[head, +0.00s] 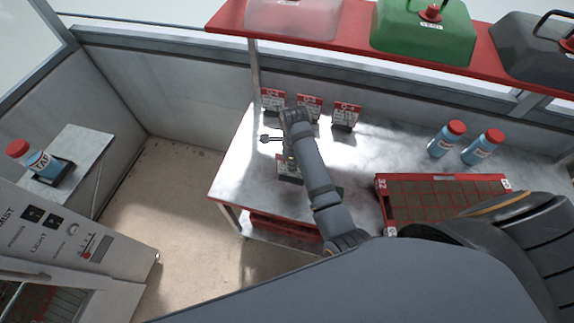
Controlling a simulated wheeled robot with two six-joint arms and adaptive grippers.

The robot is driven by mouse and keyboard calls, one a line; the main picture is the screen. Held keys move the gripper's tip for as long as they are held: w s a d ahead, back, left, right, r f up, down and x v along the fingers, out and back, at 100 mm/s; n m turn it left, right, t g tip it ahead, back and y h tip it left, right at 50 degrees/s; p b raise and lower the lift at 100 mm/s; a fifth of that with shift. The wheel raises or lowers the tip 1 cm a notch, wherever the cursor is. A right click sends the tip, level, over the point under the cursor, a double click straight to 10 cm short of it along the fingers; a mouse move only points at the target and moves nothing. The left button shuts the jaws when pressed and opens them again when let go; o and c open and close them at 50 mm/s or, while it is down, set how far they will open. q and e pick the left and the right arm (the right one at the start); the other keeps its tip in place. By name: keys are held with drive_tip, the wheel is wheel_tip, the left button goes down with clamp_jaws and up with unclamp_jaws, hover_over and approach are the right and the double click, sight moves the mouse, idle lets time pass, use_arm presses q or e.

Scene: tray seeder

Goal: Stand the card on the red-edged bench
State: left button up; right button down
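The red-edged bench (232,170) has a pale grey top and runs across the middle of the head view. A card with a red top strip and a dark foot (289,178) is over its left part, near the front edge, and looks upright. I cannot tell whether its foot touches the bench top. My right gripper (289,155) is at the card's top, pointing down and partly hidden by my own forearm. I cannot see whether its fingers are closed on the card. My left gripper is out of view.
Three similar cards (346,116) stand along the bench's back. A red seed tray (442,181) and two blue bottles with red caps (446,139) are to the right. A red shelf (345,42) with domed covers hangs above. A small side table (72,147) is at left.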

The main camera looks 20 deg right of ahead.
sight(285, 170)
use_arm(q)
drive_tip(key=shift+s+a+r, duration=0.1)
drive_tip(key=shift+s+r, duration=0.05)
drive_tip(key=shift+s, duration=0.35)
use_arm(e)
drive_tip(key=shift+w+a+f, duration=0.25)
drive_tip(key=shift+w+f, duration=0.45)
drive_tip(key=shift+f, duration=0.75)
drive_tip(key=shift+w+a+f, duration=0.2)
drive_tip(key=shift+w+f, duration=0.45)
drive_tip(key=shift+f, duration=0.85)
drive_tip(key=shift+w+a+f, duration=0.25)
drive_tip(key=shift+w+f, duration=0.45)
drive_tip(key=shift+f, duration=0.75)
drive_tip(key=shift+f, duration=0.15)
drive_tip(key=c, duration=1.5)
unclamp_jaws()
